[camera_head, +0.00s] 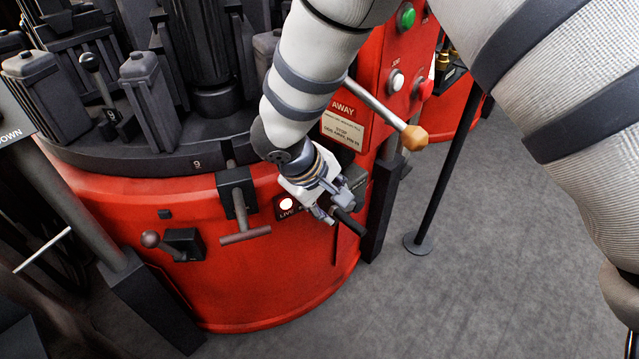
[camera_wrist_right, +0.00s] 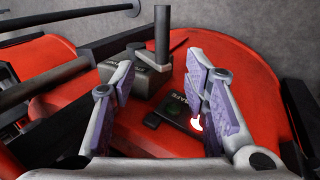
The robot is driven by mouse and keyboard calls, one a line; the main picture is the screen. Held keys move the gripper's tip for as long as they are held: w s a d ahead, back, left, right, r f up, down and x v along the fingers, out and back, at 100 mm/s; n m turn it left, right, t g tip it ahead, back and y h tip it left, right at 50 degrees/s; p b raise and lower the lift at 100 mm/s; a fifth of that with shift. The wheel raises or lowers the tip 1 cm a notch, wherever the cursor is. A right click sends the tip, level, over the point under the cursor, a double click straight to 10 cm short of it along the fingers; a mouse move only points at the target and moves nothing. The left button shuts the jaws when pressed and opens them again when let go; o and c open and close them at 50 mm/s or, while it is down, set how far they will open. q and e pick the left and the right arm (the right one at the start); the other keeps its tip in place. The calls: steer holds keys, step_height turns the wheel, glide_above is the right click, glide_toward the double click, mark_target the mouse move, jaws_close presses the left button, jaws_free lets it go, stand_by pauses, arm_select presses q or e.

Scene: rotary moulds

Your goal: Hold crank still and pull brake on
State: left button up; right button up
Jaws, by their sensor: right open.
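My right gripper (camera_head: 330,212) is open at the front of the red machine drum, beside a lit lamp (camera_head: 286,203). A black upright handle on a crank-like arm (camera_wrist_right: 162,38) stands just beyond its fingers in the right wrist view; it also shows in the head view (camera_head: 350,222). The handle is not between the fingers, as far as I can see. A dark block (camera_wrist_right: 150,78) sits at the arm's base. My left gripper is out of view.
A ball-knob lever (camera_head: 150,240) on a black box sits at lower left. A long lever with a wooden knob (camera_head: 413,137) sticks out right of my wrist. Dark moulds crowd the drum top. A black post (camera_head: 417,242) stands on open grey floor to the right.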

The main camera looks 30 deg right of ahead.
mark_target(346, 219)
steer(key=x, duration=0.3)
steer(key=b+x, duration=0.1)
steer(key=x, duration=0.2)
steer(key=s+x, duration=0.1)
steer(key=x, duration=0.2)
steer(key=shift+w+d+f, duration=0.1)
steer(key=shift+f, duration=0.35)
steer(key=shift+w+d+f, duration=0.15)
steer(key=shift+d+f, duration=0.15)
steer(key=shift+f, duration=0.15)
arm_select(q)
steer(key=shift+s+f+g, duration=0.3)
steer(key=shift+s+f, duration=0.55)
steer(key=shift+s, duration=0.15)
arm_select(e)
steer(key=shift+c, duration=0.5)
